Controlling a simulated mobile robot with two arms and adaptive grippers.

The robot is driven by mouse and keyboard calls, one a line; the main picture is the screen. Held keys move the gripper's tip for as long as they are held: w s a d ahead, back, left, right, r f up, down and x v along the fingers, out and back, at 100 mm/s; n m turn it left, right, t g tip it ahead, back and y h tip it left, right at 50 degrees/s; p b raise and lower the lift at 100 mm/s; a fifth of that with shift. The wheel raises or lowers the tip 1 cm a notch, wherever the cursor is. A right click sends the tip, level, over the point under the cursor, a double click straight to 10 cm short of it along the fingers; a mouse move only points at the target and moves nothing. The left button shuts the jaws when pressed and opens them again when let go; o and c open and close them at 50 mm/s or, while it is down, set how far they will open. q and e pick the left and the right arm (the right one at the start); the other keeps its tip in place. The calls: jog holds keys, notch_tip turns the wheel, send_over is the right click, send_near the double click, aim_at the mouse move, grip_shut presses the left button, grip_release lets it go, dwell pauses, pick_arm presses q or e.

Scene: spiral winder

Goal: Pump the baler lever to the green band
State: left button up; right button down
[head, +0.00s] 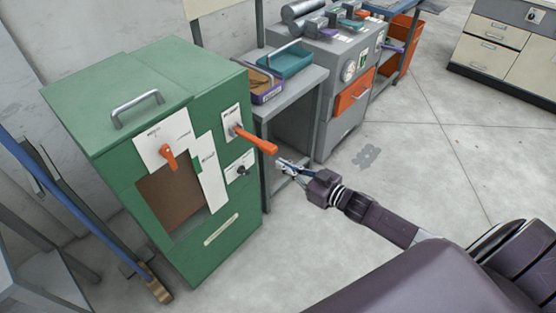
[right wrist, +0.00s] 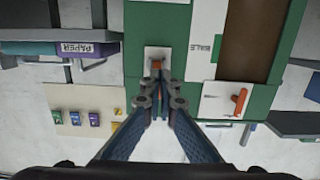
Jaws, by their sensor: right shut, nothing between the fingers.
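The baler (head: 225,215) is a green cabinet at the left of the head view. Its orange lever (head: 258,142) sticks out from a white plate on the front, toward my right gripper. My right gripper (head: 282,164) is shut and empty, just right of and slightly below the lever's free end, apparently apart from it. In the right wrist view, the shut fingertips cover much of the lever, and a bit of orange (right wrist: 157,64) shows just beyond them. My left gripper is out of view.
A smaller orange handle (head: 169,158) and a dark knob (head: 241,170) are on the baler front. A grey bench (head: 296,85) with a teal tray (head: 285,62) stands right of the baler, then a grey machine (head: 333,55).

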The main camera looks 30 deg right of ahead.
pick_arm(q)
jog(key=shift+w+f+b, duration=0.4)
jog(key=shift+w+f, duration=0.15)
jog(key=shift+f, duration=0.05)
pick_arm(e)
jog(key=s+d+f, duration=0.1)
jog(key=s+d, duration=0.2)
jog(key=s, duration=0.3)
jog(key=shift+f, duration=0.25)
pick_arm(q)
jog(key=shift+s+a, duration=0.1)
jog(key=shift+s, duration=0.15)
pick_arm(e)
jog(key=shift+a, duration=0.1)
